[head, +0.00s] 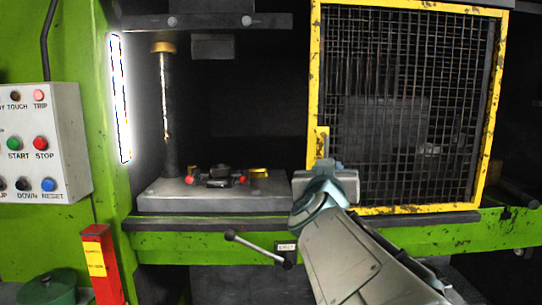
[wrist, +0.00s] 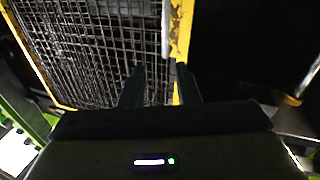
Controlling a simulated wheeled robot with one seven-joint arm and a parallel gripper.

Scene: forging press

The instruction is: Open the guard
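The guard (head: 409,8) is a yellow frame with dark wire mesh, on the right of the press opening in the head view. A yellow plate (head: 322,141) sits low on its left upright. My gripper (head: 324,163) is at the lower part of that upright; its fingertips are hard to make out there. In the wrist view, my gripper (wrist: 160,75) has its two dark fingers apart, with mesh and the yellow upright (wrist: 181,30) showing between and beyond them. The right finger overlaps the upright; I cannot tell whether it touches.
Left of the guard, the press opening shows a grey die block (head: 160,197) and a post (head: 168,110). A control box (head: 40,120) is on the green frame at left. A lever (head: 255,246) juts out below the opening. A red post (head: 98,265) stands at lower left.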

